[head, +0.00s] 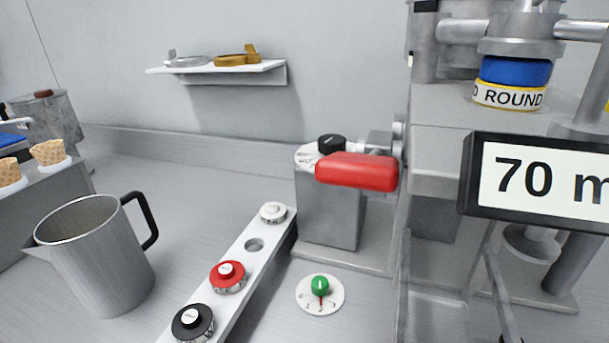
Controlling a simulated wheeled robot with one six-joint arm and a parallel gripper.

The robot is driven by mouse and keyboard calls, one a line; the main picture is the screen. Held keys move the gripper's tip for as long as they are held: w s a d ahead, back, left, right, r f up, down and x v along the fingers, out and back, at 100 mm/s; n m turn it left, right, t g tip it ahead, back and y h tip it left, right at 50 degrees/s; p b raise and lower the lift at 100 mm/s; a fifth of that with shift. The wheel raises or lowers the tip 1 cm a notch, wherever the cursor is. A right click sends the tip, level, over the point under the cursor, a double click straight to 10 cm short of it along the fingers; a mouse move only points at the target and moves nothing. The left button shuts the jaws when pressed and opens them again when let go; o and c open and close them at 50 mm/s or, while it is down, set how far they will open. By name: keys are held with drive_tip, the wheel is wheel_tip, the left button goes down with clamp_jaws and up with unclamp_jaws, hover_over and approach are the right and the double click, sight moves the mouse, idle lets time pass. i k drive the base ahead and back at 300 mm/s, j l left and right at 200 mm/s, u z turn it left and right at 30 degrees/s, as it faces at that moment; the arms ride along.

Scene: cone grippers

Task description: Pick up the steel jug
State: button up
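The steel jug (105,265) stands upright on the grey counter at the lower left of the head view. It is brushed grey metal, with its open top towards me, a spout on the left and a black handle (145,219) on the right. Nothing touches it that I can see. I cannot make out my gripper in this view, and nothing shows holding the jug.
A pale strip (248,262) with red, black and white knobs lies right of the jug. A green-knobbed dial (320,292), a red cylinder (357,172) and a grey machine (445,135) stand further right. Wafer cones (48,152) sit left. Counter behind the jug is clear.

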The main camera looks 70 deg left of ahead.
sight(91, 242)
drive_tip(key=k+j+u, duration=0.15)
drive_tip(key=k+u, duration=0.25)
drive_tip(key=k, duration=0.25)
drive_tip(key=l+u, duration=0.15)
drive_tip(key=u, duration=1.65)
drive_tip(key=i+l+u, duration=0.1)
drive_tip(key=l, duration=0.2)
drive_tip(key=i+l+u, duration=0.1)
drive_tip(key=l, duration=0.15)
drive_tip(key=i+l+u, duration=0.1)
drive_tip(key=l, duration=0.2)
